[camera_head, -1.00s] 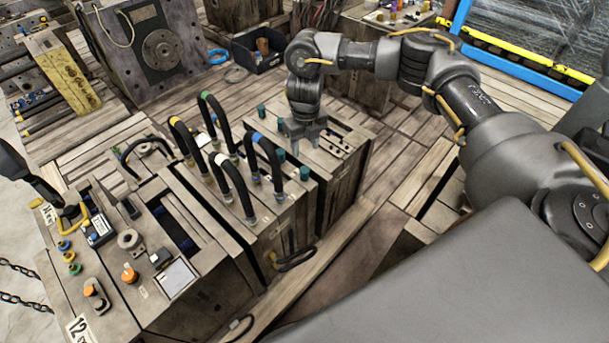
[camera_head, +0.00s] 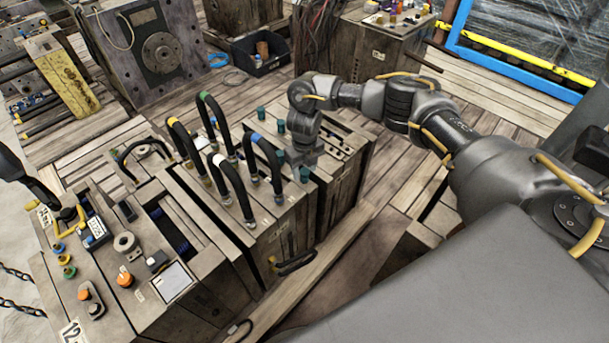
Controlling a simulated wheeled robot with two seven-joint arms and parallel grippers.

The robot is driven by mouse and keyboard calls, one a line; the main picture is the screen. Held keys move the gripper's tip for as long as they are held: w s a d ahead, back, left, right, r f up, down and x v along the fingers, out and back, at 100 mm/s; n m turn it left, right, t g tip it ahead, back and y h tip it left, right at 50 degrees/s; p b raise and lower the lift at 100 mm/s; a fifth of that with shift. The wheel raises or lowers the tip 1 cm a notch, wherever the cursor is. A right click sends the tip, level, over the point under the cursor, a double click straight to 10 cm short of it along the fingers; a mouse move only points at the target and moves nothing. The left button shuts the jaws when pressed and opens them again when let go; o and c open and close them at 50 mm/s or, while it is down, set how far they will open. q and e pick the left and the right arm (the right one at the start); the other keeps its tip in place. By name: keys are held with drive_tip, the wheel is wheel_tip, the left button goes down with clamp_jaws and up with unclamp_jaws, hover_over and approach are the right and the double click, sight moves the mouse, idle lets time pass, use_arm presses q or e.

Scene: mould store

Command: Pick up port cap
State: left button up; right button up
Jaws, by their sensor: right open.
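Several teal port caps stand on the wooden mould block (camera_head: 345,172) in the middle. One cap (camera_head: 281,126) is behind my right gripper, another (camera_head: 261,112) is at the far left edge, one (camera_head: 280,157) is just left of it, and one (camera_head: 304,174) is just below it in the picture. My right gripper (camera_head: 303,163) is open and points down close over the block among these caps. Its fingertips are small and partly hidden, so I cannot tell whether they touch or surround a cap. My left gripper does not clearly show.
Black hose loops (camera_head: 232,190) with coloured ends rise left of the caps. A nearer block (camera_head: 205,300) carries knobs and a white panel. A dark bin (camera_head: 262,56) stands behind. Plank floor (camera_head: 400,170) is bare to the right.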

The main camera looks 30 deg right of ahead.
sight(304, 170)
drive_tip(key=shift+c, duration=0.4)
clamp_jaws()
